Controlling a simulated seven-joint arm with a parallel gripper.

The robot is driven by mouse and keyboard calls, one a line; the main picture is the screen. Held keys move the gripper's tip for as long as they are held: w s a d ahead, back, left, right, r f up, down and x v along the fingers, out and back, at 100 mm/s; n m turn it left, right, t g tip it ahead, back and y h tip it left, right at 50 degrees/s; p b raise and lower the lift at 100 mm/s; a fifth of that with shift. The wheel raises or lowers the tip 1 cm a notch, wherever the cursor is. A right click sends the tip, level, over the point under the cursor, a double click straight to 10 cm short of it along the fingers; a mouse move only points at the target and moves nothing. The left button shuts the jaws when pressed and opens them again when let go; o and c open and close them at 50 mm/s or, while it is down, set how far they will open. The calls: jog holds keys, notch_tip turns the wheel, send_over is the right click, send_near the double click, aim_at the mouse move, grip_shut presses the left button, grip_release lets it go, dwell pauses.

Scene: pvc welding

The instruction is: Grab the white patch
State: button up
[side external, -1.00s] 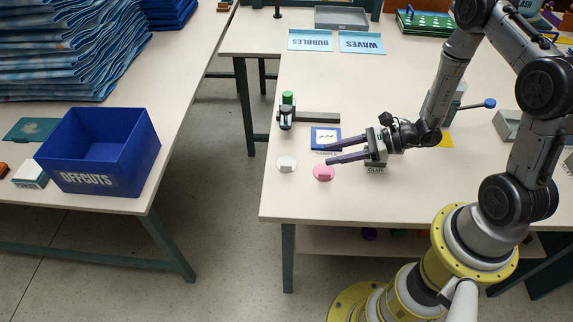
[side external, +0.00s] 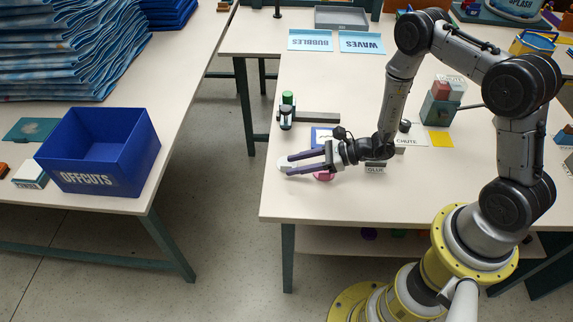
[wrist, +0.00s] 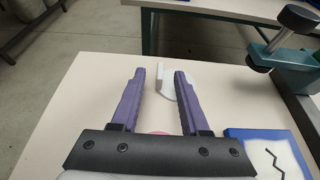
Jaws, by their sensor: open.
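The white patch (side external: 284,163) lies near the left front edge of the work table, partly hidden by my gripper's fingers. In the wrist view the white patch (wrist: 166,84) shows between the fingertips, closer to the right finger. My gripper (side external: 289,165) is open, with its two purple fingers reaching left, low over the table, one to each side of the patch. My gripper (wrist: 160,74) holds nothing. Whether the fingers touch the patch I cannot tell.
A pink patch (side external: 323,177) lies under the fingers. A blue-framed sample plate (side external: 320,134) and a clamp with a green top (side external: 287,103) stand behind. A glue block (side external: 375,168) is near my wrist. The blue offcuts bin (side external: 100,155) is on the left table.

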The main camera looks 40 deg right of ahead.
aim_at(282, 165)
jog(key=shift+x, duration=1.3)
grip_shut()
dwell(0.4)
